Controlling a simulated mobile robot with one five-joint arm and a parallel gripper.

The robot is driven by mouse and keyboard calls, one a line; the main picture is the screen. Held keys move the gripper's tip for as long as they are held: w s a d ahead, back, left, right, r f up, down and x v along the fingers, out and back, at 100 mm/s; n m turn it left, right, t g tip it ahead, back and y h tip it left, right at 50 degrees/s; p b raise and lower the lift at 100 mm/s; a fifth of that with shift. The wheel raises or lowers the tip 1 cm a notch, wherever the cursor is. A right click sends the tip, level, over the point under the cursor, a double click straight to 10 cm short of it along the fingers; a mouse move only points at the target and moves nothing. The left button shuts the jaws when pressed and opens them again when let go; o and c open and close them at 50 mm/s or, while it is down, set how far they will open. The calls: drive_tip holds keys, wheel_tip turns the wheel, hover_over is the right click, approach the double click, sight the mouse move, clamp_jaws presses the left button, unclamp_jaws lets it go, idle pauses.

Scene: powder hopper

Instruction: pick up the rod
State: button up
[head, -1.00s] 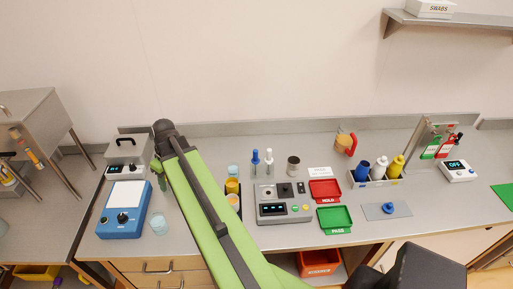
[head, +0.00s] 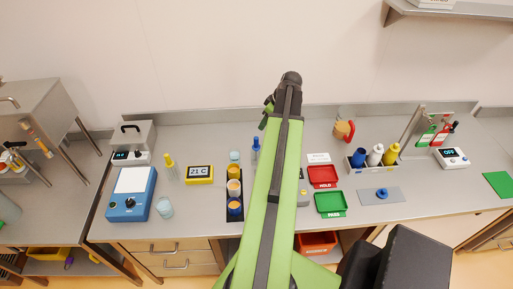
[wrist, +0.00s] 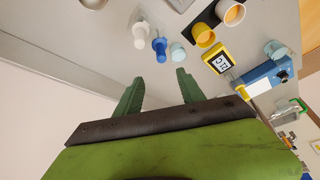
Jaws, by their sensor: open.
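A thin rod-like piece with an orange-brown part (head: 38,138) stands slanted at the grey metal hopper on the far left in the head view. I cannot tell for sure that it is the rod. My gripper (wrist: 161,82) shows two green fingers spread apart in the wrist view, with nothing between them. In the head view my gripper (head: 268,110) is near the back wall above the middle of the bench, far to the right of the rod-like piece. No rod shows clearly in the wrist view.
The bench holds a blue scale (head: 128,207), a yellow timer (head: 199,174), a black rack of jars (head: 235,212), a red tray (head: 322,180), a green tray (head: 330,208) and a bottle caddy (head: 373,175). My arm hides the middle. The grey hopper (head: 35,95) stands left.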

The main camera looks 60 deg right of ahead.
sight(257, 138)
drive_tip(key=b+x, duration=0.6)
drive_tip(key=x, duration=0.2)
drive_tip(key=shift+f+b, duration=0.3)
drive_tip(key=shift+f, duration=0.1)
drive_tip(key=shift+w+f+b, duration=0.2)
drive_tip(key=shift+f+b, duration=0.15)
drive_tip(key=shift+w+r, duration=0.1)
drive_tip(key=f+b, duration=0.4)
drive_tip(key=f, duration=0.1)
drive_tip(key=shift+w+a+b, duration=0.2)
drive_tip(key=shift+w+b, duration=0.15)
drive_tip(key=shift+w, duration=0.05)
drive_tip(key=shift+w+f, duration=0.15)
drive_tip(key=shift+w, duration=0.05)
clamp_jaws()
